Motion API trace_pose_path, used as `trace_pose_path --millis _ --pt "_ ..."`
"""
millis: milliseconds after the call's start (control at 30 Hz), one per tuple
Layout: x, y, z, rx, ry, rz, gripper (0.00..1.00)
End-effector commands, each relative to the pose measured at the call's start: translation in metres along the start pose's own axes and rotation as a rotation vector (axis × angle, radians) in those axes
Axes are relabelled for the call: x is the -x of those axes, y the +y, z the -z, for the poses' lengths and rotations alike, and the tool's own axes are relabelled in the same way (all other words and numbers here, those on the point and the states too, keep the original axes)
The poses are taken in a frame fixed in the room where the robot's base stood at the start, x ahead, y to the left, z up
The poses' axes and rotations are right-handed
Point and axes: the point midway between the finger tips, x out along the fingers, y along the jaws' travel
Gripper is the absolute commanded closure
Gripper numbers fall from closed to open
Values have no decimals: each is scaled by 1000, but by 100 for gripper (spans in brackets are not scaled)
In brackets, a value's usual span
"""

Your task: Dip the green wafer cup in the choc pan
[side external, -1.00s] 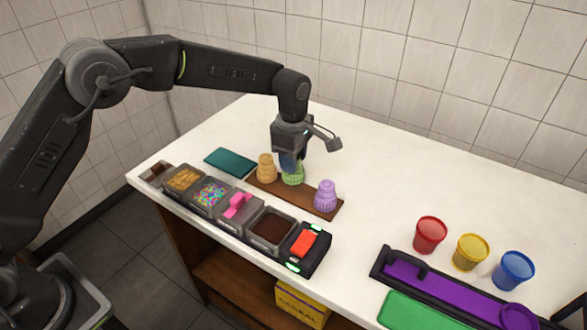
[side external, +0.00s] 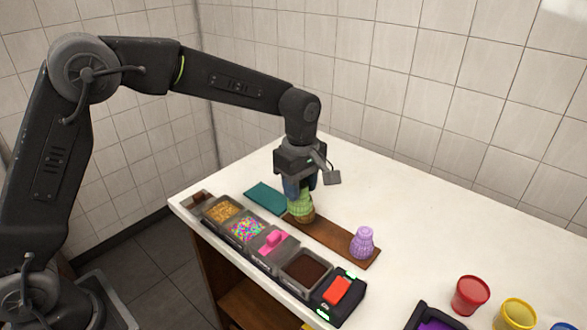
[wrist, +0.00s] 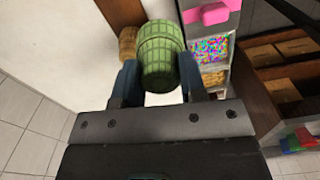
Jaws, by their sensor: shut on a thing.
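My gripper (side external: 299,188) is shut on the green wafer cup (side external: 301,207) and holds it over the left end of the brown board (side external: 335,240). In the wrist view the green cup (wrist: 160,55) sits between the two blue fingers of my gripper (wrist: 160,88). The pan of dark brown choc (side external: 306,271) lies in front of the board, to the right of the other topping pans. The green cup is apart from it.
A tan wafer cup (wrist: 127,42) is largely hidden behind the green one. A purple wafer cup (side external: 363,242) stands at the board's right end. Pans of sprinkles (side external: 246,229) and golden bits (side external: 221,211) line the front edge. Red (side external: 470,295) and yellow tubs stand right.

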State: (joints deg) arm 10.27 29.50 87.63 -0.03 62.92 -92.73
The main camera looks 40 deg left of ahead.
Motion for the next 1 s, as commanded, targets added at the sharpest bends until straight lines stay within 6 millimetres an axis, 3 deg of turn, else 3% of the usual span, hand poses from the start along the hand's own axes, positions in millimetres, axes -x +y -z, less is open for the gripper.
trace_pose_path --millis 100,333,567,1000 --pt "-5 -24 -41 -128 0 0 75" --pt "-12 -57 -83 -284 0 0 75" --pt "-22 -63 -90 -311 0 1 75" --pt "-62 -62 -89 -309 0 0 75"
